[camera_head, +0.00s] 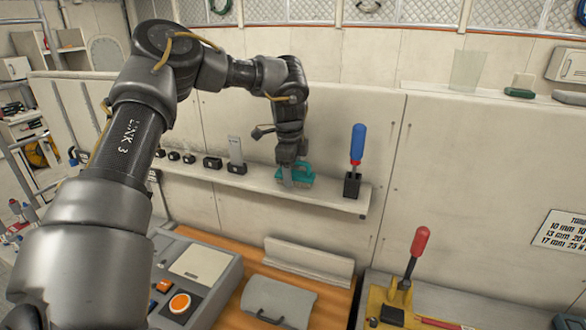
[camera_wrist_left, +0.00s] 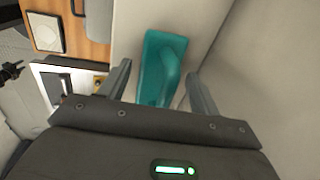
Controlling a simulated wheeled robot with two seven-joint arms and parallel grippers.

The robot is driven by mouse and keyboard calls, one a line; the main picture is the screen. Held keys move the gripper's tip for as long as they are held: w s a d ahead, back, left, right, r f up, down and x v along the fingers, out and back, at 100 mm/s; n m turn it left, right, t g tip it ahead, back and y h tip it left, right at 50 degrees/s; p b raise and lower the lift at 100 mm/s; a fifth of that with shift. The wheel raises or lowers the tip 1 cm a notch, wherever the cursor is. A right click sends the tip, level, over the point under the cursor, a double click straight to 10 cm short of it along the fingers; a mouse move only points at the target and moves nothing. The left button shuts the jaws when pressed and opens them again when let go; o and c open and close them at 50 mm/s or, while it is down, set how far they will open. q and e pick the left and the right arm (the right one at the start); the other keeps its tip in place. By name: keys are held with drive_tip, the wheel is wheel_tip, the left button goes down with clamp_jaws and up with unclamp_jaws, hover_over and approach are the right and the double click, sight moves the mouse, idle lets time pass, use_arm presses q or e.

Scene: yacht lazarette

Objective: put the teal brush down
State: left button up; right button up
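The teal brush (camera_head: 303,174) is on the narrow wall shelf (camera_head: 262,183), left of a blue-handled tool. It also shows in the left wrist view (camera_wrist_left: 156,67), with its raised handle up the middle. My left gripper (camera_head: 291,180) reaches down over the brush and hides part of it. In the wrist view its two fingers stand apart on either side of the brush, with a visible gap on the left side. The gripper looks open. My right gripper is not in view.
The blue-handled tool (camera_head: 357,146) stands in a black holder near the shelf's right end. Several small black blocks (camera_head: 212,162) line the shelf's left part. Below are a grey console (camera_head: 222,240) and an orange-brown wooden surface (camera_head: 240,318). A red-handled lever (camera_head: 419,243) rises at the lower right.

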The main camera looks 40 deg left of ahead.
use_arm(q)
drive_tip(key=shift+w, duration=0.1)
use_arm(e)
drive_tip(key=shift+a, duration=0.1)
use_arm(q)
drive_tip(key=shift+r, duration=0.1)
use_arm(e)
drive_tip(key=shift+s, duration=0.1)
use_arm(q)
drive_tip(key=shift+p, duration=0.3)
drive_tip(key=shift+d+b, duration=0.15)
drive_tip(key=shift+b, duration=0.2)
drive_tip(key=r+b, duration=0.2)
drive_tip(key=s+r+b, duration=0.1)
drive_tip(key=r+b, duration=0.1)
drive_tip(key=shift+r, duration=0.1)
wheel_tip(320, 180, up, 6)
drive_tip(key=s+p, duration=0.1)
drive_tip(key=shift+d+p, duration=0.15)
drive_tip(key=shift+p, duration=0.2)
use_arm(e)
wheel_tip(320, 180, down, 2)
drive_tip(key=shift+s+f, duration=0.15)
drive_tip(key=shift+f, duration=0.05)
